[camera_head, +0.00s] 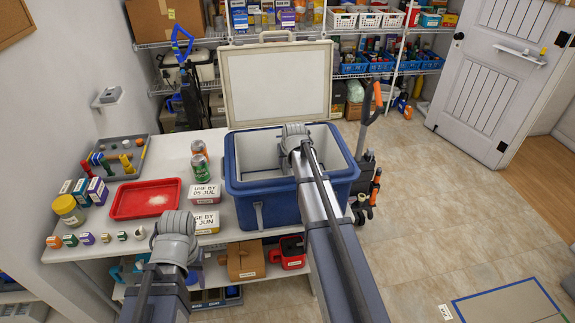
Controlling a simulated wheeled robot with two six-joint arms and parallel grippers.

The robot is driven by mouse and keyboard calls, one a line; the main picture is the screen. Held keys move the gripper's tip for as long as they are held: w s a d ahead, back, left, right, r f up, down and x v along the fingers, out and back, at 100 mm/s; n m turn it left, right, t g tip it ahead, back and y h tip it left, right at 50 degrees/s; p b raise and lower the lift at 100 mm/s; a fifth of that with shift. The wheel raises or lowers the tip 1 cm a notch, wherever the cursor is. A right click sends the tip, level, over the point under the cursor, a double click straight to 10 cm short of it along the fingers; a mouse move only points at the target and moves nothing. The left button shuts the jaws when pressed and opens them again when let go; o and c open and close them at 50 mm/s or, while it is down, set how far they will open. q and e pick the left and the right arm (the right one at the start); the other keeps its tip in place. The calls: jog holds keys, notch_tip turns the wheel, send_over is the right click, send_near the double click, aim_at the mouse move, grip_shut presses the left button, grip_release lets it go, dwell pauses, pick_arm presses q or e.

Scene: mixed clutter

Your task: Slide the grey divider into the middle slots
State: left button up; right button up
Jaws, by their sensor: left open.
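A blue cooler (262,212) with a pale inside stands open on the white table, its white lid (278,85) raised at the back. My right arm reaches over the cooler's front rim, with its grey wrist end and gripper (294,137) above the opening. The fingers are hidden, so I cannot tell whether they hold anything. My left gripper (176,236) is open, left of and in front of the cooler, near the table's front edge, with its fingertips mostly hidden by the wrist. I cannot make out the grey divider or the middle slots; my right arm covers part of the cooler's inside.
Left of the cooler are a red tray (127,208), two cans (199,158), two labelled tubs (204,194), several small boxes (97,190), a yellow-lidded jar (69,209) and a grey tray of pegs (128,149). Several small cups line the front edge.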

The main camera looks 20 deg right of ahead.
jog(key=shift+o, duration=0.4)
jog(key=p+v, duration=0.7)
jog(key=v, duration=0.1)
jog(key=shift+w+f, duration=0.1)
jog(key=shift+a, duration=0.1)
